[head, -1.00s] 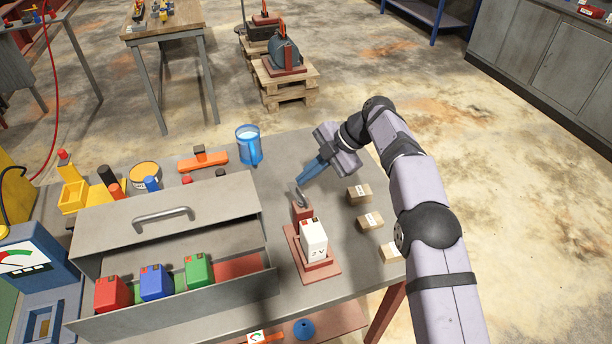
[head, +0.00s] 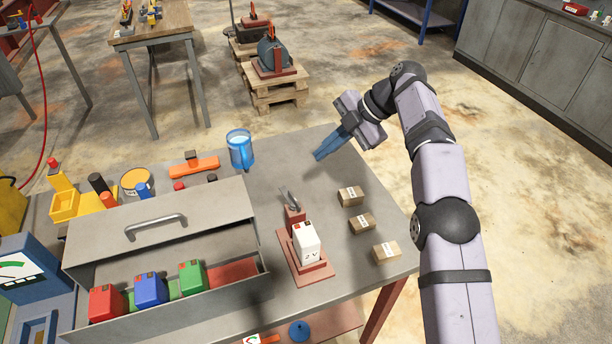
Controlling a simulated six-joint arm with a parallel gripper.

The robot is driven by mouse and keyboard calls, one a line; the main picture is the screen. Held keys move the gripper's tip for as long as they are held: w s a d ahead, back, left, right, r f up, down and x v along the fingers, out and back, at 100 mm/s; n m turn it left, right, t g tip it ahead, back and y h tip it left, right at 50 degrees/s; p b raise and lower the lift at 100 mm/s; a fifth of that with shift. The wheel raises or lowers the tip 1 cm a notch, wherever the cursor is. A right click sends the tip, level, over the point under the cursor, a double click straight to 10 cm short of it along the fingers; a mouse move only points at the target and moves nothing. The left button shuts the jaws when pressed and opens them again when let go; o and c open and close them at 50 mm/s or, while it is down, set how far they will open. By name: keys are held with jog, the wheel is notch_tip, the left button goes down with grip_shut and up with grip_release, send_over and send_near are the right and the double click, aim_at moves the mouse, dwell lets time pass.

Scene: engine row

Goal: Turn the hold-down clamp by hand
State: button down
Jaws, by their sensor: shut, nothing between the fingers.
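The hold-down clamp (head: 291,205) is a small grey lever on a red-brown block, at the back end of a red base plate (head: 316,276). A white block marked "2 V" (head: 307,243) stands upright on that plate, just in front of the clamp. My gripper (head: 319,156) has blue fingers, is shut and empty, and is above the back part of the table. It is up and to the right of the clamp in the picture, clear of it.
Several small cardboard boxes (head: 362,222) line the table's right side. A grey metal box (head: 165,222) with a handle holds red, blue (head: 150,289) and green blocks at left.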

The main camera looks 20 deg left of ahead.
aim_at(291, 196)
jog(key=d+r+m+p, duration=0.2)
jog(key=d+r, duration=0.2)
jog(key=f+m, duration=0.1)
jog(key=m, duration=0.4)
jog(key=f+m, duration=0.2)
jog(key=m, duration=0.4)
jog(key=f+m, duration=0.2)
jog(key=m, duration=0.4)
jog(key=shift+s+d+f+b, duration=0.15)
jog(key=shift+s+d+b, duration=0.15)
jog(key=shift+d, duration=0.1)
jog(key=shift+a+f, duration=0.1)
jog(key=s+a+f+p, duration=0.4)
jog(key=a+f+p, duration=0.2)
jog(key=a+f, duration=0.1)
jog(key=shift+s+a+f, duration=0.2)
jog(key=shift+a+f, duration=0.2)
jog(key=shift+a, duration=0.2)
